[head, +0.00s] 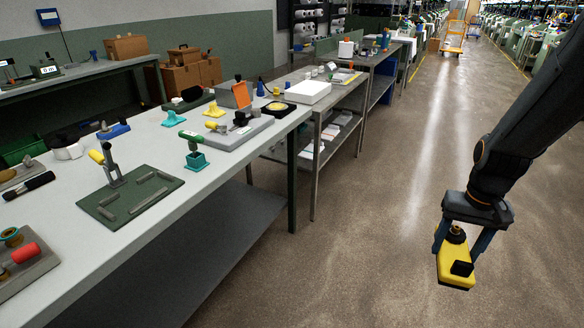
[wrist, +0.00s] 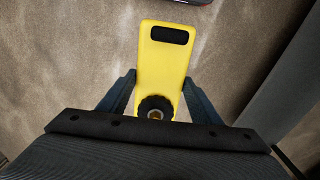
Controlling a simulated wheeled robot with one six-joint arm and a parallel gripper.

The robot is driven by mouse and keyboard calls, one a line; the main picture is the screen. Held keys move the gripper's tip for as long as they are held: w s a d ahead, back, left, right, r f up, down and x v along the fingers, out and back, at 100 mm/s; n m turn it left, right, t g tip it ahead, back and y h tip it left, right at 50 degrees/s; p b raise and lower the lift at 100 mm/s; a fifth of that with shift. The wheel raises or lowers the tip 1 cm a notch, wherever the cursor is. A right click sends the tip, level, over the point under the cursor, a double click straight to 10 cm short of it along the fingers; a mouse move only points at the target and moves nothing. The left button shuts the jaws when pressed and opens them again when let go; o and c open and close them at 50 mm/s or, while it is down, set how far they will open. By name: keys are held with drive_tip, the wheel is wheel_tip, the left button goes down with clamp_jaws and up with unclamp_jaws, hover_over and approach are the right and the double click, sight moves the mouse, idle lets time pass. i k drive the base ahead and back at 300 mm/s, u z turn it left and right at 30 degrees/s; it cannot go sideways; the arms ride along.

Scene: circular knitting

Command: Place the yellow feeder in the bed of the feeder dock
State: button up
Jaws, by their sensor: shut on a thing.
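The yellow feeder (head: 453,264) has a black knob near one end and a black block near the other. My gripper (head: 459,243) is shut on it, with one finger on each side, and holds it over the open floor right of the benches. In the wrist view the feeder (wrist: 160,65) sits between the fingers (wrist: 158,88), its knob end nearest the wrist. A dark green plate (head: 108,213) with short metal bars and an upright yellow-handled clamp lies on the near bench; it looks like the feeder dock. Its bed between the bars looks empty.
The floor aisle (head: 360,225) between bench and gripper is clear.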

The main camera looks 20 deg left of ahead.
sight(140, 195)
drive_tip(key=i, duration=1.25)
drive_tip(key=u, duration=2.15)
